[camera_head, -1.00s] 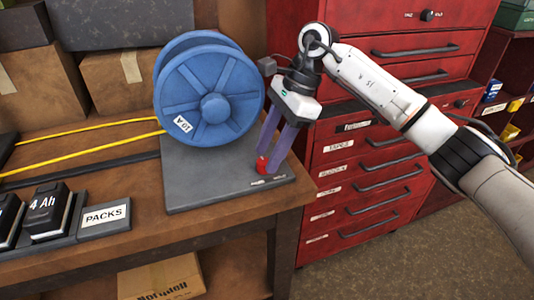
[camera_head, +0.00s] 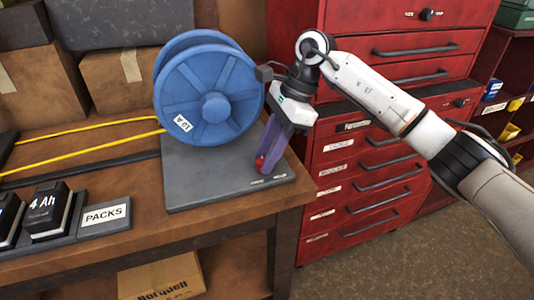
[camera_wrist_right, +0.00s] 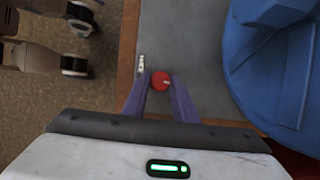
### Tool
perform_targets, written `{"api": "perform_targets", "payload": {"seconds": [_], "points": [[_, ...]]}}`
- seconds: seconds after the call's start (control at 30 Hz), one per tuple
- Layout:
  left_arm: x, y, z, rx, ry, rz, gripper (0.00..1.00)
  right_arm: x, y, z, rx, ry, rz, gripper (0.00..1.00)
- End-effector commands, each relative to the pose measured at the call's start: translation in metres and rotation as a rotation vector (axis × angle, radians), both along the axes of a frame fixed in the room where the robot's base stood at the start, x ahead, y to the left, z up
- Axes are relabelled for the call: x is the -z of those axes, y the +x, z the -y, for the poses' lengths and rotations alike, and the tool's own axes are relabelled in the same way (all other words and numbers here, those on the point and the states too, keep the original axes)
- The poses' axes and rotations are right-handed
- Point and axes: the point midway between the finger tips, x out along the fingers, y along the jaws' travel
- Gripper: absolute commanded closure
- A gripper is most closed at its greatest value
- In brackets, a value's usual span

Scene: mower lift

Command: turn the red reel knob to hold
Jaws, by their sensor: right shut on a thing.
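The red knob (camera_head: 260,161) stands on the front right part of the grey base plate (camera_head: 225,185), in front of the blue reel (camera_head: 210,95). My right gripper (camera_head: 266,164) reaches down from above with its purple fingers shut on the knob. In the right wrist view the red knob (camera_wrist_right: 160,80) shows between the two fingertips, with a short pale pointer mark on its top. A small white label strip lies on the plate beside it; its text is too small to read. My left gripper is not in view.
A yellow cord (camera_head: 85,145) runs from the reel to the left. Battery packs (camera_head: 45,212) and a PACKS sign (camera_head: 105,216) stand at the left on the wooden bench. A red drawer cabinet (camera_head: 365,185) is at the right. The plate's front left is clear.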

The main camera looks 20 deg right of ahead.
Motion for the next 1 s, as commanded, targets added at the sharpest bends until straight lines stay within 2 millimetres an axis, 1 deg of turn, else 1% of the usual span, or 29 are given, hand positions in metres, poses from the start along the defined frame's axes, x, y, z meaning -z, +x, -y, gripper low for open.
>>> {"api": "perform_targets", "payload": {"seconds": [0.27, 0.5, 1.0], "points": [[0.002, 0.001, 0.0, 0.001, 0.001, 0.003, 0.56, 0.0, -0.001, 0.001, 0.159, -0.001, 0.003, 0.97], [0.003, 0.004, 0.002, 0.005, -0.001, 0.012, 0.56, 0.001, -0.003, 0.0, 0.378, 0.0, 0.004, 0.97], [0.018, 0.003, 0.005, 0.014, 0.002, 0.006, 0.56, 0.001, -0.006, -0.003, 0.851, 0.0, 0.006, 0.97]]}}
